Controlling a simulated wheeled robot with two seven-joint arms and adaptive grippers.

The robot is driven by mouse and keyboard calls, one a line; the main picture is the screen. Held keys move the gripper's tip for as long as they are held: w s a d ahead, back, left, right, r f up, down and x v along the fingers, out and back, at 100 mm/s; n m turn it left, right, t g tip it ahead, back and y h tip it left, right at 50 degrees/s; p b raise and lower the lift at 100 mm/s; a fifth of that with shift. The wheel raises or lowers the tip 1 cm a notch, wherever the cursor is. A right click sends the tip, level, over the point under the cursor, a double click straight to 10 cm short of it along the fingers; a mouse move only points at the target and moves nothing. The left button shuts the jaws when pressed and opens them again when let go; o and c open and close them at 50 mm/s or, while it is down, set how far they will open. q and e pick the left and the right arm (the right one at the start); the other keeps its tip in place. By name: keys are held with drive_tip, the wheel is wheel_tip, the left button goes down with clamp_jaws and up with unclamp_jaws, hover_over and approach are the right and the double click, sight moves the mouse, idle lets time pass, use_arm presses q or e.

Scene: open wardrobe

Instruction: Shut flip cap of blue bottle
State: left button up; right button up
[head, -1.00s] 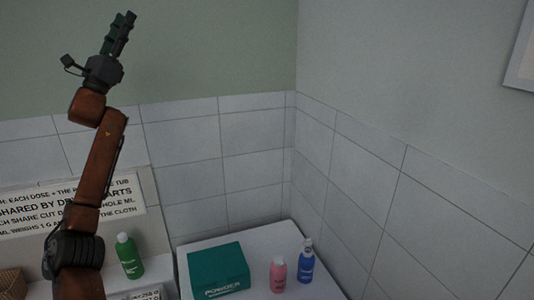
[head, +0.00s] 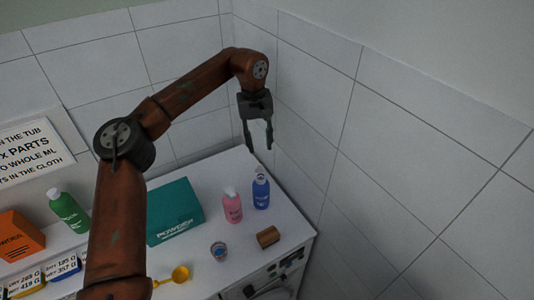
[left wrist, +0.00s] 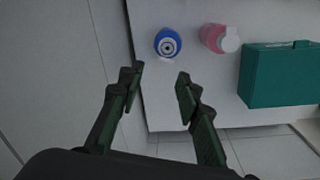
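The blue bottle (head: 261,194) stands upright near the far right corner of the white surface, just right of a pink bottle (head: 232,208). Its pale top shows at the upper end, but it is too small to tell exactly how the flip cap sits. The left wrist view looks down on the blue bottle (left wrist: 167,42), with a pale piece at its near edge. My left gripper (head: 259,146) points down above and behind the blue bottle, apart from it. Its two fingers are spread and empty, as the left wrist view (left wrist: 159,79) also shows. My right gripper is out of view.
A teal powder box (head: 175,212) stands left of the pink bottle. A green bottle (head: 69,212) and orange box (head: 18,237) stand left. Tiled walls close off the back and right.

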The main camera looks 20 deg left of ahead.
use_arm(q)
drive_tip(key=shift+s+a+f+y, duration=0.1)
drive_tip(key=shift+a+f+y, duration=0.15)
drive_tip(key=shift+f, duration=0.2)
drive_tip(key=shift+s+a+f+y, duration=0.1)
drive_tip(key=shift+a+f+y, duration=0.1)
drive_tip(key=shift+f, duration=0.2)
drive_tip(key=p, duration=0.2)
hover_over(260, 169)
wheel_tip(260, 169, down, 5)
drive_tip(key=shift+w+f, duration=0.1)
drive_tip(key=shift+f, duration=0.8)
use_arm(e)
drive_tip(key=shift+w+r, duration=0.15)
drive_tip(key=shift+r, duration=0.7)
use_arm(q)
clamp_jaws()
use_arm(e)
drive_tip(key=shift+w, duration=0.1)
